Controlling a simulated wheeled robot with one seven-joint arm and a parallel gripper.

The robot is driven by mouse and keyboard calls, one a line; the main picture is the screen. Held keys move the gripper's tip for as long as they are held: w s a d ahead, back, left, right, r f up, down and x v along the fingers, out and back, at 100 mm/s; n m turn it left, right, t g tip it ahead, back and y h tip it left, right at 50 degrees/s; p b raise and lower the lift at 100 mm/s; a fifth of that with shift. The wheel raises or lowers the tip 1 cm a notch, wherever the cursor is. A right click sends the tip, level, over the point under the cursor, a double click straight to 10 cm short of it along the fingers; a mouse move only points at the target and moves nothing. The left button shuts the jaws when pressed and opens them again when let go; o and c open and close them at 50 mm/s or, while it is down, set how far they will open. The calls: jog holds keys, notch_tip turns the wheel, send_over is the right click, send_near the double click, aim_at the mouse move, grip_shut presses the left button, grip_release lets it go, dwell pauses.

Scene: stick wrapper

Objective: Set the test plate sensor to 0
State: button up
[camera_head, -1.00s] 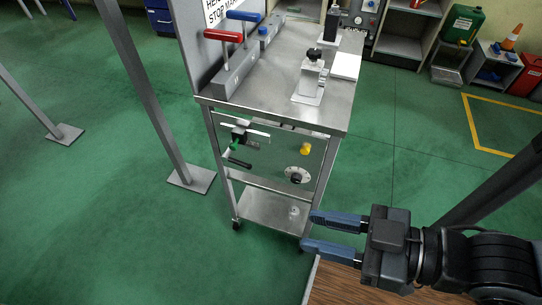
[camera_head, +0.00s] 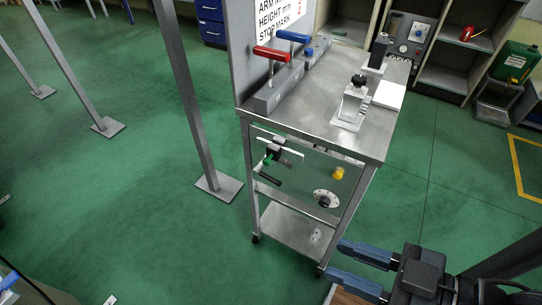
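A test plate (camera_head: 300,183) hangs upright below the front edge of a steel cart's top. It carries a round dial with a black knob (camera_head: 325,199), a yellow knob (camera_head: 338,173), and a clamp-like fitting with a green part (camera_head: 268,160) and a black handle (camera_head: 268,179). The dial's markings are too small to read. Nothing here is plainly labelled as the sensor. My gripper (camera_head: 335,258), with blue fingers, is open and empty. It appears below and right of the dial, near the cart's right front leg, apart from the plate.
The cart top (camera_head: 325,115) holds red (camera_head: 272,54) and blue (camera_head: 293,37) T-handles and a small fixture (camera_head: 353,100). Grey posts (camera_head: 190,110) stand at left. A green canister (camera_head: 515,62) and shelves are at the back right.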

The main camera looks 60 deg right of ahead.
aim_at(265, 163)
jog(key=shift+o, duration=1.1)
jog(key=w+f+n+g, duration=0.1)
jog(key=f+n+g, duration=0.1)
jog(key=f, duration=0.6)
jog(key=w+f+n+g+p, duration=0.1)
jog(key=w+f+n+g, duration=0.1)
jog(key=f+n, duration=0.3)
notch_tip(265, 163, down, 3)
jog(key=shift+d+h, duration=0.3)
jog(key=shift+d, duration=0.15)
jog(key=w+d+f+n+g+h+p, duration=0.2)
jog(key=w+d+f+n+g+h, duration=0.3)
jog(key=w+d+f+n+h, duration=0.45)
jog(key=w+d+r+n+g+h+p, duration=0.25)
jog(key=w+r+g+h, duration=0.25)
jog(key=w+r+h, duration=0.55)
jog(key=shift+w+d+r+m+y, duration=0.1)
jog(key=shift+w+d+y, duration=0.4)
jog(key=shift+d, duration=0.7)
jog(key=shift+w+d+r+m+y, duration=0.1)
jog(key=shift+w+d+y, duration=0.4)
jog(key=shift+d, duration=0.75)
jog(key=shift+w+d+r+m+y, duration=0.1)
jog(key=shift+w+d+y, duration=0.2)
jog(key=shift+w+d, duration=0.65)
jog(key=shift+s+d, duration=0.25)
jog(key=shift+s, duration=0.05)
